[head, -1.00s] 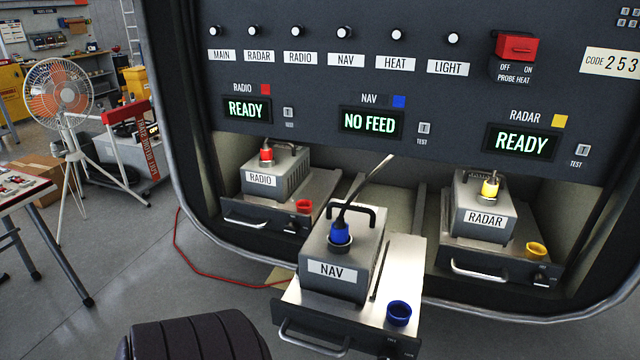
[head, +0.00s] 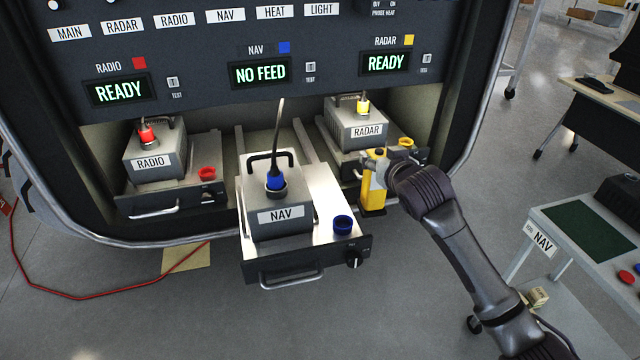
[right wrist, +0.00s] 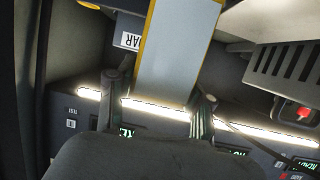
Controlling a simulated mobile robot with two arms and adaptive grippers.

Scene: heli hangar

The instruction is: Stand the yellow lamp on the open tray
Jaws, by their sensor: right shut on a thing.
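The yellow lamp (head: 373,192) is upright in the head view, in the air just right of the open tray. My right gripper (head: 388,172) is shut on it from the right. In the right wrist view the lamp (right wrist: 175,50), a pale face with yellow edges, stands between the fingers of the right gripper (right wrist: 160,100). The open tray (head: 318,205) is pulled out of the middle bay, with bare metal on its right side. The grey NAV box (head: 282,217) sits on its left part. My left gripper is not in view.
A blue cap (head: 342,224) is on the tray's front right, above a dark knob (head: 355,260). A black cable with a blue plug (head: 275,180) rises from the NAV box. The RADIO box (head: 150,160) and RADAR box (head: 358,125) flank it. A cart (head: 545,240) stands right.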

